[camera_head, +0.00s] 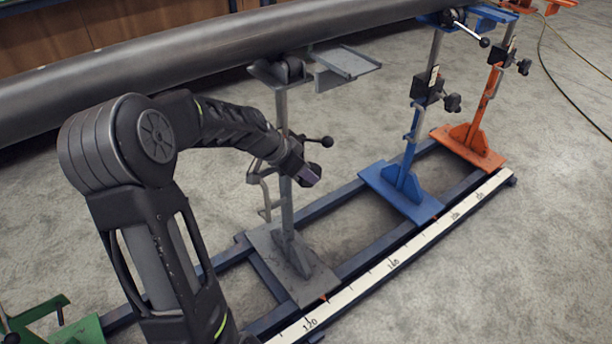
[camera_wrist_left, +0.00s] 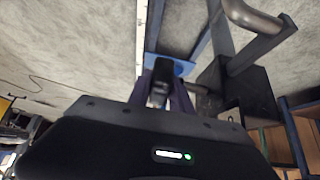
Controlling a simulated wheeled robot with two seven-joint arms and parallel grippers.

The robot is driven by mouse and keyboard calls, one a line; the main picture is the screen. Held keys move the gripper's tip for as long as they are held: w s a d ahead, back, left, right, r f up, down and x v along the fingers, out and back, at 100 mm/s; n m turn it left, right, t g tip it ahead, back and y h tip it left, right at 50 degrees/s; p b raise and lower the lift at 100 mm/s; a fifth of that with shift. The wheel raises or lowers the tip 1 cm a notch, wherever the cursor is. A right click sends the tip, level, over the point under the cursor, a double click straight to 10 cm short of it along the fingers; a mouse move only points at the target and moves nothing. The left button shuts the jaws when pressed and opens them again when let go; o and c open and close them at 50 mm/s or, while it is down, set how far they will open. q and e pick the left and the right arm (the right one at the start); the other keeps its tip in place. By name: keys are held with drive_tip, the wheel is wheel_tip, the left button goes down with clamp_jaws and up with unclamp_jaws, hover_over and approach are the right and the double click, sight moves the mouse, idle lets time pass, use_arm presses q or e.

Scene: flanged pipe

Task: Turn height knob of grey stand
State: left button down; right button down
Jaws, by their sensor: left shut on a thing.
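The grey stand (camera_head: 287,215) rises from a flat grey foot on the rail frame, with its head just under the big pipe. My left gripper (camera_head: 308,176) is at the middle of its post, on the right side. In the left wrist view, the black height knob (camera_wrist_left: 160,80) sits between the purple fingers of the left gripper (camera_wrist_left: 163,90), which are shut on it. The knob's shaft runs to a dark block (camera_wrist_left: 242,92) on the post. In the head view the gripper hides the knob. My right gripper is in neither view.
A black ball-ended lever (camera_head: 326,142) sticks out just above my left gripper. The large grey pipe (camera_head: 190,55) crosses overhead. A blue stand (camera_head: 408,165) and an orange stand (camera_head: 485,105) stand to the right. A ruler strip (camera_head: 375,272) edges the frame. Open floor lies in front.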

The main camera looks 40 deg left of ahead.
use_arm(q)
drive_tip(key=c, duration=1.2)
unclamp_jaws()
drive_tip(key=shift+o, duration=0.2)
drive_tip(key=p+v, duration=0.1)
drive_tip(key=v, duration=0.7)
